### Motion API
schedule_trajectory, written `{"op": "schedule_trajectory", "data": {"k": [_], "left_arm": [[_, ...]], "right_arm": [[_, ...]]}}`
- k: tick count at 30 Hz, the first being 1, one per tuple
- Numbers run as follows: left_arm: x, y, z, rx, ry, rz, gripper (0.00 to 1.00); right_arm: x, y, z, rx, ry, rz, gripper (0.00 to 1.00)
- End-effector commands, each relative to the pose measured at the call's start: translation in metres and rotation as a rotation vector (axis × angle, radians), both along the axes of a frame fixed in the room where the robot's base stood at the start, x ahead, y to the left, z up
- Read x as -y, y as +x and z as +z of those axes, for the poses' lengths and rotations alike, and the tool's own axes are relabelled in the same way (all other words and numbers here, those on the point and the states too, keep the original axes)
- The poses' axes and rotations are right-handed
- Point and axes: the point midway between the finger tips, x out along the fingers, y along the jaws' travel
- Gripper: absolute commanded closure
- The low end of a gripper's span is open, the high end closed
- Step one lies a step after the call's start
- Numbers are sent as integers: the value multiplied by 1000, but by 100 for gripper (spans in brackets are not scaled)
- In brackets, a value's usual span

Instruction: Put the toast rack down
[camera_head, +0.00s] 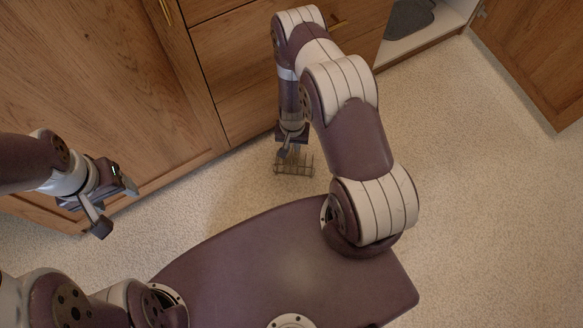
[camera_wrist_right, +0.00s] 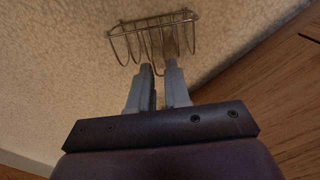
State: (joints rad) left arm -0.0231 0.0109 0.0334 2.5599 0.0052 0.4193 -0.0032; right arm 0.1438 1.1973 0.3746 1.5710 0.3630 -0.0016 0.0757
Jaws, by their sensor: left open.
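The toast rack (camera_head: 294,166) is a small thin metal wire frame with several loops, below my right gripper (camera_head: 291,148) in the head view, over the pale carpet. In the right wrist view the toast rack (camera_wrist_right: 152,24) is at the tips of my right gripper (camera_wrist_right: 161,68). The two fingers are close together with a narrow gap and appear shut on the rack's wire; the contact is partly hidden. Whether the rack touches the carpet is unclear. My left gripper (camera_head: 118,207) is open and empty at the left, in front of the cabinet.
Wooden cabinets with drawers (camera_head: 245,65) stand along the back, close behind the rack. An open cabinet door (camera_head: 535,60) is at the upper right, next to a compartment with a dark grey item (camera_head: 408,18). The carpet (camera_head: 480,190) at the right is clear.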

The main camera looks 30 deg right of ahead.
Motion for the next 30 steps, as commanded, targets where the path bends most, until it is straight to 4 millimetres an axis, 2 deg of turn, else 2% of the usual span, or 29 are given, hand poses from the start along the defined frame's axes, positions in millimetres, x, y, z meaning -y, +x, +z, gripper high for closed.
{"op": "schedule_trajectory", "data": {"k": [1,7,12,15,21,23,30], "left_arm": [[0,0,-14,0,0,0,37],[0,0,-25,0,0,0,37],[0,0,-59,0,0,0,37],[0,0,-67,0,0,0,37],[0,0,-63,0,0,0,37],[0,0,-63,0,0,0,37],[0,0,-63,0,0,0,37]], "right_arm": [[0,0,-17,0,0,0,83],[-1,0,-33,1,1,2,83],[-6,-2,-67,-1,1,2,83],[-6,-2,-80,1,1,2,83],[-6,-2,-76,1,1,2,83],[-5,-2,-76,1,1,2,99],[-6,-2,-76,1,1,2,100]]}}
